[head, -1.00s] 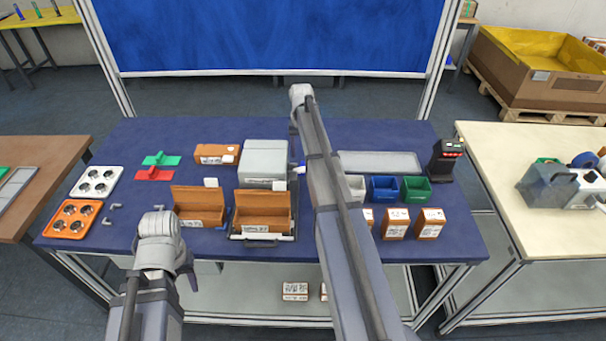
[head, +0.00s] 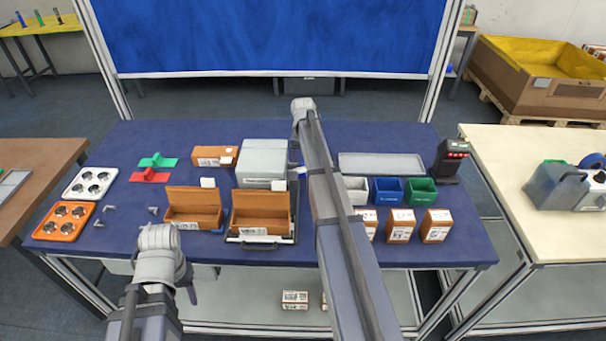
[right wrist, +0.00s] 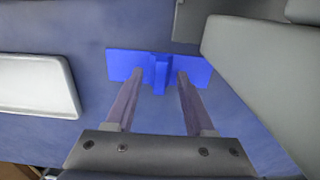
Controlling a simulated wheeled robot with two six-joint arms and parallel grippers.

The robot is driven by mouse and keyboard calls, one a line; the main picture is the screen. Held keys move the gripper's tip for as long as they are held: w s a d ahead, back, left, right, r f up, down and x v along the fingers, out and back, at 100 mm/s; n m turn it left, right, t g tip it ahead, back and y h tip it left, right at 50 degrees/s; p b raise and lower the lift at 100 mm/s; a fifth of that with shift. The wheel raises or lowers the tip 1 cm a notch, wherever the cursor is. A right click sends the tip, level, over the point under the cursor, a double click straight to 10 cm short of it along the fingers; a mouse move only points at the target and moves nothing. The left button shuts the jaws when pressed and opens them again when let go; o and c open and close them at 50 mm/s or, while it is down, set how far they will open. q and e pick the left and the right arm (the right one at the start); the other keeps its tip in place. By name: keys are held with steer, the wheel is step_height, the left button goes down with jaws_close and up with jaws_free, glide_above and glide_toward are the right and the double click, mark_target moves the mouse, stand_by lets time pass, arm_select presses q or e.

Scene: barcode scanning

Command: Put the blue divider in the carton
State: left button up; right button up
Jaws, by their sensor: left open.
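The blue divider (right wrist: 160,75) lies on the blue tabletop in the right wrist view, a flat piece with an upright grip in its middle. My right gripper (right wrist: 160,78) is open, its fingers on either side of that grip with gaps showing. In the head view my right arm mostly hides this spot. Two open brown cartons stand on the table: one at the left (head: 194,215), and one (head: 261,222) in a grey holder at the middle. My left gripper (head: 191,287) is open and empty near the table's front edge.
A grey box (head: 262,160) stands behind the cartons, close to my right gripper. Red (head: 152,175) and green (head: 157,160) dividers lie at the left. Blue (head: 387,191) and green (head: 420,191) bins, a grey tray (head: 381,163) and a scanner (head: 451,160) are at the right.

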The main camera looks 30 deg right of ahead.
jaws_close()
steer(key=shift+r, duration=0.1)
stand_by(0.7)
step_height(320, 180, up, 28)
steer(key=p, duration=2.8)
